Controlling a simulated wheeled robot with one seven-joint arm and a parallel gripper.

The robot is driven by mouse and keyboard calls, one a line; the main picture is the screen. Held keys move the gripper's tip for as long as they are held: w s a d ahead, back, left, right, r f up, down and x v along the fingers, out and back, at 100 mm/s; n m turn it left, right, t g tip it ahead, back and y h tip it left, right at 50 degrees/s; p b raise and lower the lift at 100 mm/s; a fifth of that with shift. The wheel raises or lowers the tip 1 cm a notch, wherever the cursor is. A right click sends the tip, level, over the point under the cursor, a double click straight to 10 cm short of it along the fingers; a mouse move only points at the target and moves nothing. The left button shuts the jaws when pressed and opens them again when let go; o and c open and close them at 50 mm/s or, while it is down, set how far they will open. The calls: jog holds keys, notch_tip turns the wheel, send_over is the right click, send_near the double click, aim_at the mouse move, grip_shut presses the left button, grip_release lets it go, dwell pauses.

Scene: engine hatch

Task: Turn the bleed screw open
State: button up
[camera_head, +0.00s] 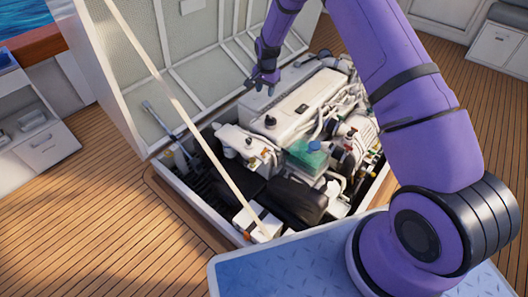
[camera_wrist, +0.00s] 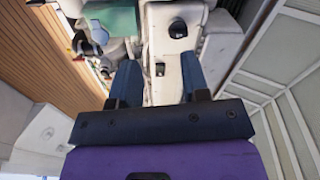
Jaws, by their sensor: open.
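A white engine (camera_head: 300,102) sits in the open floor hatch in the head view. I cannot make out the bleed screw for certain in either view. My gripper (camera_head: 262,86) is above the far left end of the engine, beside the raised lid. In the wrist view, my gripper (camera_wrist: 160,76) has its two dark fingers wide apart with nothing held between them. Between and beyond them is the pale engine top (camera_wrist: 161,48), with a black cap (camera_wrist: 178,28) and a small dark fitting (camera_wrist: 160,69).
The raised hatch lid (camera_head: 206,58) stands close behind my gripper. A thin pole (camera_head: 170,86) slants across the hatch's left side. A green box (camera_head: 308,155), a white tank (camera_head: 238,138) and a black box (camera_head: 297,200) crowd the bay. Wooden deck (camera_head: 95,200) lies clear at left.

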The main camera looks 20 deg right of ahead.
jog(key=m+g, duration=0.1)
jog(key=m, duration=0.1)
send_near(264, 150)
jog(key=shift+s+a, duration=0.1)
jog(key=shift+a, duration=0.05)
notch_tip(264, 150, down, 11)
jog(key=shift+r, duration=0.2)
grip_shut()
